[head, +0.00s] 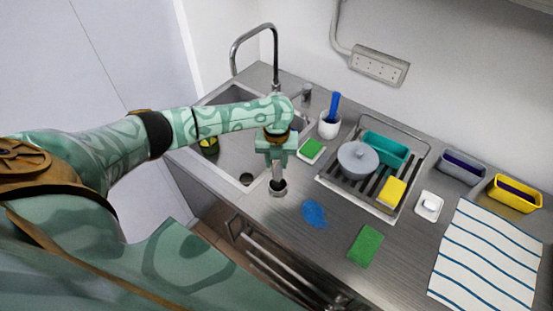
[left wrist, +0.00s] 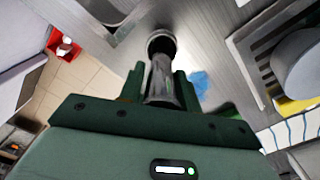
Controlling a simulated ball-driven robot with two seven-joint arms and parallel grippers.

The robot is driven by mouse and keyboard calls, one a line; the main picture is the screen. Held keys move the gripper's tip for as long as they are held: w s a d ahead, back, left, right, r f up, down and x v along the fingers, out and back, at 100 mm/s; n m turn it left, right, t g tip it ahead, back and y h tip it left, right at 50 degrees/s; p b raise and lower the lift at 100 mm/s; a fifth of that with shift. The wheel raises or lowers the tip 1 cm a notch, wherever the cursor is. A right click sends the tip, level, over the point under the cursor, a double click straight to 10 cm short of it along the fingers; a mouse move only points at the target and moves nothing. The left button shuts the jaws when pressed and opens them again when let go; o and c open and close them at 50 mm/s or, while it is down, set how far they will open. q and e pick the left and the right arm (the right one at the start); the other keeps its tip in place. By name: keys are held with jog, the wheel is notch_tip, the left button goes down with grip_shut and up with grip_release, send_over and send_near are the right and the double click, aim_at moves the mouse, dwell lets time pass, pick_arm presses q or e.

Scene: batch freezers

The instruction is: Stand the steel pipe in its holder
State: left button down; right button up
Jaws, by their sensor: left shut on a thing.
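My left gripper (head: 277,157) points down over the counter in front of the sink. It is shut on the steel pipe (head: 278,172), which hangs roughly upright below the fingers. In the left wrist view the pipe (left wrist: 161,80) runs out between the green fingers. At its lower end is a short round piece with a pale rim and dark side (head: 278,188), also in the left wrist view (left wrist: 160,43). This looks like the holder, but I cannot tell whether the pipe is inside it or just above it. My right gripper is not in view.
The sink (head: 246,180) lies behind and left. A striped towel (head: 488,260) lies far right.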

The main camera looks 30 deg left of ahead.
pick_arm(q)
jog(key=shift+f+b, duration=0.35)
jog(key=shift+f, duration=0.25)
jog(key=c, duration=1.3)
grip_release()
jog(key=shift+r, duration=0.1)
notch_tip(320, 180, up, 11)
jog(key=p, duration=1.2)
